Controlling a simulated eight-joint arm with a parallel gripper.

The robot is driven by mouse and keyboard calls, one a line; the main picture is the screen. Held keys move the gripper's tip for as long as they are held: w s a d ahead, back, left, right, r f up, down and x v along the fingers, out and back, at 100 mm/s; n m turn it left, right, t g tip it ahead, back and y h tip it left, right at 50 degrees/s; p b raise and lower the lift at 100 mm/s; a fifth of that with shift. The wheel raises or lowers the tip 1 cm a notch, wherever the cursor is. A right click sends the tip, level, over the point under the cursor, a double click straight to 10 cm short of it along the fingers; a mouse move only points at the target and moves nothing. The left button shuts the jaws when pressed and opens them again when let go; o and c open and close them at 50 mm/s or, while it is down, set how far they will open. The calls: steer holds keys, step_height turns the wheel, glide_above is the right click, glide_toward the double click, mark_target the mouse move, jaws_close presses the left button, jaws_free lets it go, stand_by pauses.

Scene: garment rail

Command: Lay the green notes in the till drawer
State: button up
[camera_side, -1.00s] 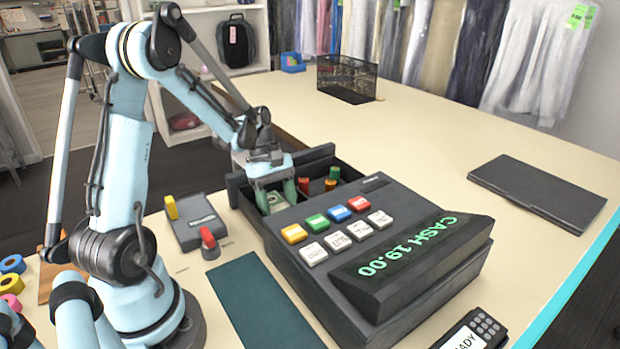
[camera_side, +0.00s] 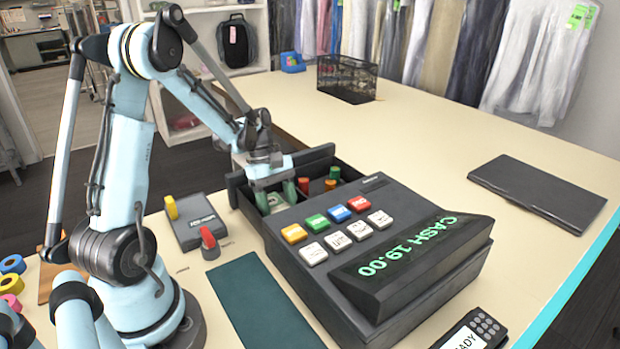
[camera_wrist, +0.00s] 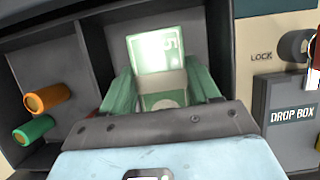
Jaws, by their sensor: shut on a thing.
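The open till drawer (camera_side: 318,154) sticks out from the back of the dark cash register. My gripper (camera_side: 276,189) points down into one of its compartments. In the wrist view my gripper (camera_wrist: 162,88) has its two green fingers on either side of the green notes (camera_wrist: 155,52), shut on them. The notes (camera_side: 275,200) also show between the fingers in the side view, low inside the compartment. Whether they touch the drawer floor I cannot tell.
The cash register (camera_side: 400,240) stands right beside the drawer. A drop box (camera_wrist: 292,113) sits at the right in the wrist view. A dark green mat (camera_side: 260,305) lies in front.

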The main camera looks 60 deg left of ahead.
steer(key=o, duration=1.1)
steer(key=shift+o, duration=0.5)
steer(key=shift+o, duration=0.6)
steer(key=shift+r, duration=2.5)
steer(key=shift+r, duration=2.5)
